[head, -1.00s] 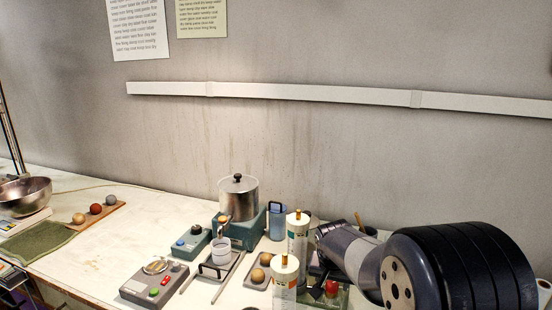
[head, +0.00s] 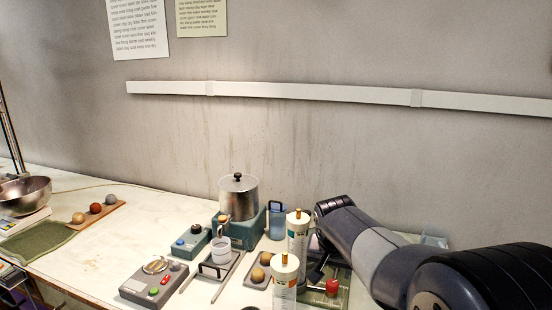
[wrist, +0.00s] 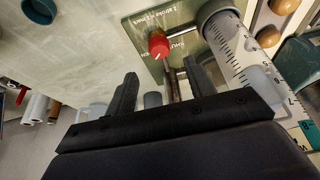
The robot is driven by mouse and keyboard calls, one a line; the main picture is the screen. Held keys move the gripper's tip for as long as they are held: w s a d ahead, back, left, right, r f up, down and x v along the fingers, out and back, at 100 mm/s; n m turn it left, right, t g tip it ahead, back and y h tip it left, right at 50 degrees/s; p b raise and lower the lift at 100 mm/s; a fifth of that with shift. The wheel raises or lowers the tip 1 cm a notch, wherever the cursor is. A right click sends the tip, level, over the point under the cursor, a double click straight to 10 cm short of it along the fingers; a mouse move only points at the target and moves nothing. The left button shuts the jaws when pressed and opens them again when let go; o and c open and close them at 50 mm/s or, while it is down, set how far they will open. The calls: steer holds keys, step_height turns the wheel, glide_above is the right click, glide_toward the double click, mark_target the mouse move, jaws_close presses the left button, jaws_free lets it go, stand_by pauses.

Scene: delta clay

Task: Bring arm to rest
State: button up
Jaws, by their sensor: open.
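My arm (head: 375,250) reaches in from the right over the bench in the head view. My gripper (wrist: 163,80) shows in the wrist view with its two dark fingers apart and nothing held between them. Beyond the fingers are a red knob (wrist: 158,46) and a metal rod on a green plate (wrist: 185,40). A clear graduated cylinder (wrist: 240,50) stands close to the right finger. In the head view the gripper is largely hidden behind the white-capped cylinders (head: 298,235). The red knob also shows there (head: 332,287).
A metal pot (head: 238,197) sits on a teal base. A grey button box (head: 155,283), a white cup (head: 221,250) and a tray with tan balls stand nearby. A steel bowl (head: 25,193) and a green cloth (head: 38,240) lie far left.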

mark_target(333, 282)
steer(key=x, duration=0.7)
steer(key=shift+w+d, duration=0.1)
steer(key=shift+n+p, duration=0.45)
steer(key=shift+n, duration=0.25)
steer(key=shift+d+n+y, duration=0.15)
steer(key=shift+n+y, duration=0.95)
steer(key=shift+n, duration=1.1)
steer(key=shift+d+n+g+y+p, duration=0.15)
steer(key=shift+n+y, duration=0.35)
steer(key=shift+n, duration=0.95)
steer(key=shift+n+g+y+p, duration=0.25)
steer(key=shift+n+y, duration=0.25)
steer(key=shift+n, duration=0.95)
steer(key=n+y+p, duration=0.1)
steer(key=n+p, duration=0.1)
steer(key=n, duration=0.1)
steer(key=shift+w+r+g, duration=0.1)
steer(key=shift+g, duration=0.3)
steer(key=n+g+p, duration=0.1)
steer(key=n+p, duration=0.2)
steer(key=shift+n+y, duration=0.3)
steer(key=shift+d+r+b, duration=0.25)
steer(key=shift+b, duration=0.1)
steer(key=shift+d+r, duration=0.15)
steer(key=shift+r, duration=0.35)
